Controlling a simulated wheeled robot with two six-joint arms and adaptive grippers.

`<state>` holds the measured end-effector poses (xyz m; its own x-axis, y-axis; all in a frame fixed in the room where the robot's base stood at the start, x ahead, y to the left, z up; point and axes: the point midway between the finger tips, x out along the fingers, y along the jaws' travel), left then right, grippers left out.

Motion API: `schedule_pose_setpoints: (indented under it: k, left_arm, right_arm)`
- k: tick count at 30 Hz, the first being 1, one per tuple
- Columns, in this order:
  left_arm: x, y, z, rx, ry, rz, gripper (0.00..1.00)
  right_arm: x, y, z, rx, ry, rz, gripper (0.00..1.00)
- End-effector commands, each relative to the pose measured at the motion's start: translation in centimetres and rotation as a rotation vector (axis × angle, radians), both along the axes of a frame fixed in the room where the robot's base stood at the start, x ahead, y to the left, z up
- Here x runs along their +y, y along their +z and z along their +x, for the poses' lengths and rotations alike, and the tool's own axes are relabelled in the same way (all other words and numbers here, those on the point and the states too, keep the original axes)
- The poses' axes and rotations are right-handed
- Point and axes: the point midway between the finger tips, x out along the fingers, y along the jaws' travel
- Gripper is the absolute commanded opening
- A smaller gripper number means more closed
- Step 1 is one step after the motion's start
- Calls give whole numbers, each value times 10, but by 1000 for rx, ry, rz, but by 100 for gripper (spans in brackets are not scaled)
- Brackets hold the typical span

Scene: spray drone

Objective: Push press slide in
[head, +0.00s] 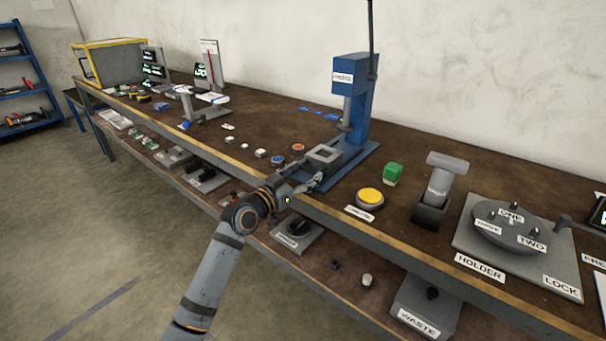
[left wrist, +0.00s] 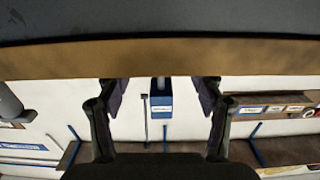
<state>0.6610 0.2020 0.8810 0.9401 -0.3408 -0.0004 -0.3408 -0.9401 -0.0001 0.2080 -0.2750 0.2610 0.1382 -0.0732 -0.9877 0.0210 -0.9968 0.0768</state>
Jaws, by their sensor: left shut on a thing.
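The blue press (head: 356,103) stands upright on the bench with its labelled head and a tall lever. The grey press slide (head: 324,155) with a square recess lies at the front of its blue base. My left gripper (head: 312,182) is at the slide's front side near the bench edge, shut on it; the fingers hide the exact contact. In the left wrist view the two fingers (left wrist: 160,105) stand apart at either side, and the blue press (left wrist: 161,92) shows between them. What they grip is not clear there. My right gripper is not in view.
A round turntable (head: 507,228) is further right. Small coloured parts lie left. The lower shelf (head: 330,265) runs below the bench edge.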

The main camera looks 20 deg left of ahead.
Motion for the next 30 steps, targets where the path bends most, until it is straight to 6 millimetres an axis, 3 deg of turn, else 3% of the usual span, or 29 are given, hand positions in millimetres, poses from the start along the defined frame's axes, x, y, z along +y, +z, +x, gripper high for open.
schedule_pose_setpoints:
  k: [1,4,7,14,23,24,28,30]
  left_arm:
    - [0,0,0,0,0,0,23]
    - [0,0,0,0,0,0,11]
    - [-1,-1,5,-2,1,-2,11]
    - [-12,-1,34,-3,1,-2,11]
    - [-13,1,36,-1,0,1,11]
    - [-13,1,36,-1,0,1,71]
    - [-13,0,36,-1,0,1,89]
    - [-13,0,36,-1,0,0,90]
  right_arm:
    - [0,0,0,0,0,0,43]
    - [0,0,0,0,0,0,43]
    - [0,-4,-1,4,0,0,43]
    - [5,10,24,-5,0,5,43]
    - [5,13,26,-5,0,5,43]
    - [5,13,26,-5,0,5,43]
    - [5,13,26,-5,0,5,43]
    - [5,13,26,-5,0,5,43]
